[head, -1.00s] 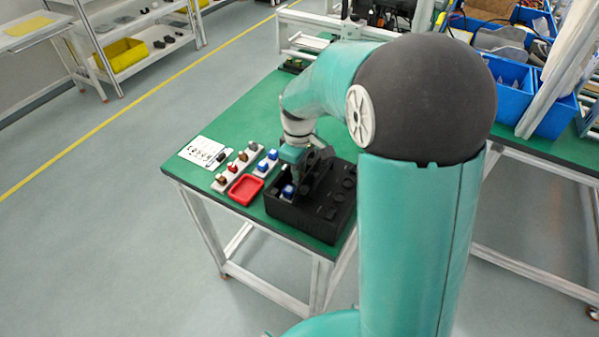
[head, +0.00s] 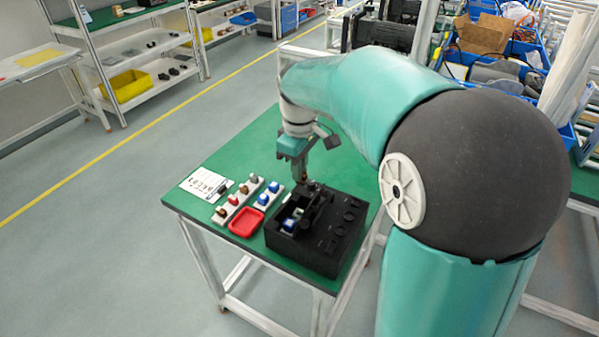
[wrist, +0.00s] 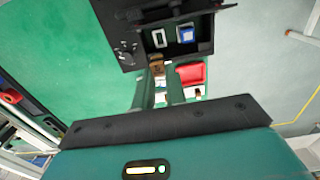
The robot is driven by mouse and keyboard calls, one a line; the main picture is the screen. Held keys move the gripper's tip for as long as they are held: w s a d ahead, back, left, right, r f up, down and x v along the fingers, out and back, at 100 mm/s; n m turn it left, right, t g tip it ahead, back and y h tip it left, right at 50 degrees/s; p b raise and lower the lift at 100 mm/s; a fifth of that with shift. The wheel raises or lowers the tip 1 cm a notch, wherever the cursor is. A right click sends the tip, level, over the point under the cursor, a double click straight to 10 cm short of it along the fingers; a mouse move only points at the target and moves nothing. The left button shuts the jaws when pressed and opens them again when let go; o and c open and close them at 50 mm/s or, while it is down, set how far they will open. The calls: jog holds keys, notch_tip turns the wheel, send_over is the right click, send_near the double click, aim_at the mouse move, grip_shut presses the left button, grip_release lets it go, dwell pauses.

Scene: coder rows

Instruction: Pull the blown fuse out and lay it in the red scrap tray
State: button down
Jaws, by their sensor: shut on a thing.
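My gripper (head: 301,181) is shut on a small brown fuse (wrist: 156,65), above the back edge of the black fuse box. The fuse box (head: 335,240) stands on the green table with its lid raised. In the wrist view one socket (wrist: 157,39) looks empty, and a blue fuse (wrist: 186,35) sits in the socket beside it. The red scrap tray (head: 246,222) lies left of the box and looks empty; it also shows in the wrist view (wrist: 191,73). The fuse in my gripper is tiny and partly hidden in the head view.
A white rack (head: 237,201) with several coloured fuses and a shorter one (head: 268,196) with blue fuses stand behind the tray. A printed sheet (head: 203,184) lies at the table's left. The green table top (head: 240,150) behind them is clear.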

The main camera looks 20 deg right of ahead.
jog(key=shift+r, duration=2.6)
